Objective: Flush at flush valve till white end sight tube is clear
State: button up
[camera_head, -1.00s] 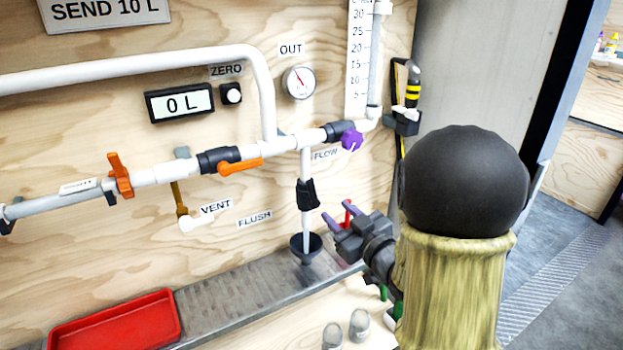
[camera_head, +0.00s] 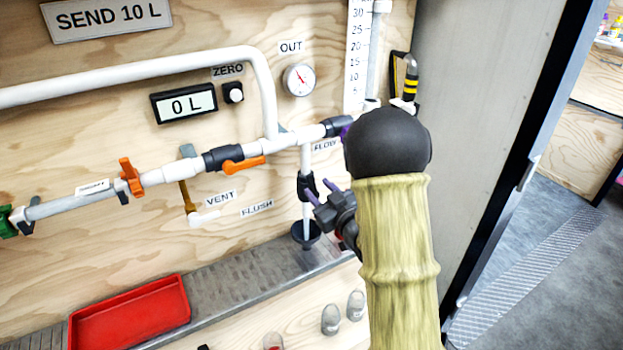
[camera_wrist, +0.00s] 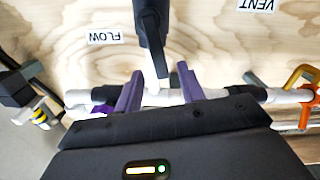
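The FLUSH label (camera_head: 257,208) is on the plywood wall, left of a vertical white pipe with a black valve (camera_head: 306,187) on it. Below is a black funnel (camera_head: 306,235). My gripper (camera_head: 321,194) is open, its purple fingers at the right of that valve. In the wrist view the purple fingers of my gripper (camera_wrist: 160,92) are spread, with the black valve body (camera_wrist: 150,22) and white pipe showing beyond the gap; I cannot tell contact. A vertical tube (camera_head: 375,50) stands beside a numbered scale; I cannot tell whether it is the white end sight tube or whether it is clear.
An orange lever (camera_head: 243,165) and an orange valve handle (camera_head: 131,177) are on the horizontal pipe. The counter reads 0 L (camera_head: 184,103). A red tray (camera_head: 130,312) lies front left. My arm hides most of the FLOW knob. A metal drain strip (camera_head: 235,275) runs below.

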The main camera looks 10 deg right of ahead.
aim_at(312, 182)
jog(key=shift+x, duration=2.35)
grip_shut()
